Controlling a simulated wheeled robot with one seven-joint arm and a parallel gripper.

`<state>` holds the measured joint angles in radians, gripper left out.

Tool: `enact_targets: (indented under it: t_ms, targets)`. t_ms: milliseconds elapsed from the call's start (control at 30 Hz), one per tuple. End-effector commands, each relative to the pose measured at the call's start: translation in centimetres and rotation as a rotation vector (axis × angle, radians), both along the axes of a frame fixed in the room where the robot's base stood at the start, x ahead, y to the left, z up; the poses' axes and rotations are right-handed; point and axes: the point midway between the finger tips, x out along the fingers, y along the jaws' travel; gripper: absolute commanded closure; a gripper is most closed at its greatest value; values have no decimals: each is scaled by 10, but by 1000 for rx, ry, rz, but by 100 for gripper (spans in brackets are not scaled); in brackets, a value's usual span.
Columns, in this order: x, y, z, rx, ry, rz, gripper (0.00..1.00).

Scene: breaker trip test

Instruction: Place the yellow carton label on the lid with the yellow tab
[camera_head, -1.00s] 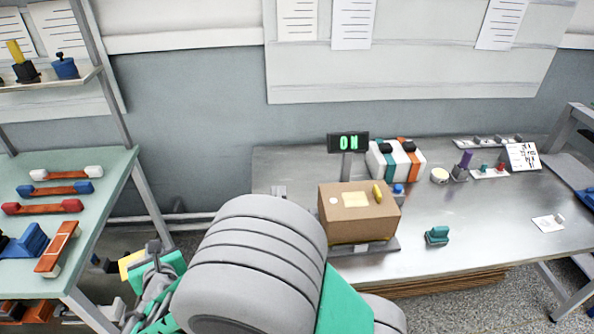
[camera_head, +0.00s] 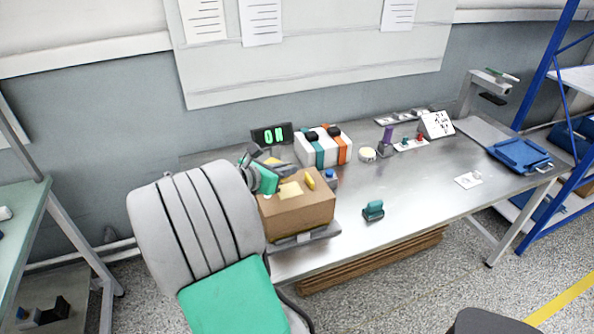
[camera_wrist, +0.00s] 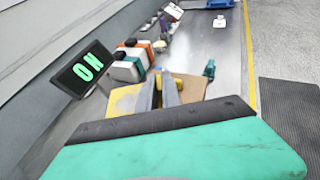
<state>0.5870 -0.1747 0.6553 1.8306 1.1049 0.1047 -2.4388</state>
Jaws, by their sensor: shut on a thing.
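The brown carton (camera_head: 300,212) stands on a grey platform on the metal bench in the head view. Its lid has a pale yellow patch (camera_head: 290,190) and a bright yellow tab (camera_head: 309,179). My gripper (camera_head: 268,168) is at the carton's far left edge, close to the lid. In the wrist view my gripper (camera_wrist: 160,92) is shut on the yellow carton label (camera_wrist: 121,101), which shows left of the fingers. The carton's brown lid (camera_wrist: 193,87) is just beyond the fingers. I cannot tell whether the label touches the lid.
A display (camera_head: 271,135) reading ON stands behind the carton. White, teal and orange boxes (camera_head: 323,148) are right of it. A teal stamp-like block (camera_head: 373,210) sits on the bench to the right. The bench front is mostly clear. A blue tray (camera_head: 520,155) lies at the far right.

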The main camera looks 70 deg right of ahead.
Motion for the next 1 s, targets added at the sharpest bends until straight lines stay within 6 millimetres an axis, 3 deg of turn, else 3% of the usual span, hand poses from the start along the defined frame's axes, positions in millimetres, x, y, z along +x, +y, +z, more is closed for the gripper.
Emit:
enact_targets:
  t_ms: [100,200,1000]
  targets:
    - [-27,-10,3,2,-6,-79,100]
    - [-32,-11,1,3,-7,-96,100]
    - [-31,-11,-66,1,-8,-94,100]
